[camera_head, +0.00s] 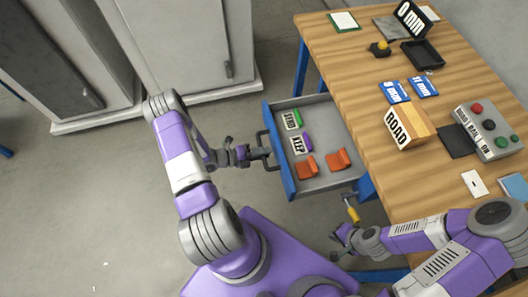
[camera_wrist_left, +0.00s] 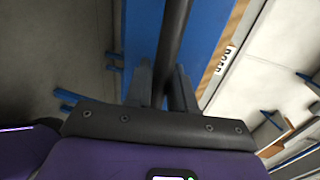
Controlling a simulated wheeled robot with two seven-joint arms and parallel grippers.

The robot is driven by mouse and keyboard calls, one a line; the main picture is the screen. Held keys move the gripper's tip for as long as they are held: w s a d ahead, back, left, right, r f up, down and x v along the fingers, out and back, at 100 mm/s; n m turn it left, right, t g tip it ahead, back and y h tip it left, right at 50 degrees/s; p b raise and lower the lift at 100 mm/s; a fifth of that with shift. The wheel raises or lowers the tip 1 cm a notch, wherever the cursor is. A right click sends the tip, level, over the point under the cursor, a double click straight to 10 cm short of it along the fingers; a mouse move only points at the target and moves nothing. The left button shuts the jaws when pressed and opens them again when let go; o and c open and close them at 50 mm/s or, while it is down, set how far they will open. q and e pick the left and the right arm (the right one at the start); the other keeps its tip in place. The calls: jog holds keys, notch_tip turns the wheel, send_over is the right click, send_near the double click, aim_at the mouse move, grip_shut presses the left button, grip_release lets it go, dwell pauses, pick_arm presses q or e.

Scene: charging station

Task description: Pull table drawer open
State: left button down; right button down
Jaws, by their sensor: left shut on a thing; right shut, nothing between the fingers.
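The table drawer (camera_head: 325,181) stands pulled out from the wooden table (camera_head: 345,60), its grey inside showing. Its blue front (camera_head: 279,160) faces left and carries a dark bar handle (camera_head: 264,142). My left gripper (camera_head: 258,154) is shut on that handle. In the left wrist view the dark bar (camera_wrist_left: 173,45) passes between the fingers of my left gripper (camera_wrist_left: 165,85), with the blue front behind it. My right gripper (camera_head: 343,236) is shut and empty, low beside the table's near end, just below a yellow-handled item (camera_head: 352,214).
In the drawer lie a green-labelled block (camera_head: 292,120), a purple-and-white block (camera_head: 301,143) and orange pieces (camera_head: 306,166). Grey cabinets (camera_head: 190,45) stand behind. The floor left of the drawer is clear.

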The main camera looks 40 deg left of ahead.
pick_arm(q)
jog(key=c, duration=1.1)
grip_release()
jog(key=shift+a, duration=0.1)
jog(key=p+v, duration=0.1)
jog(key=v, duration=0.6)
jog(key=shift+s, duration=0.2)
jog(key=shift+a, duration=0.1)
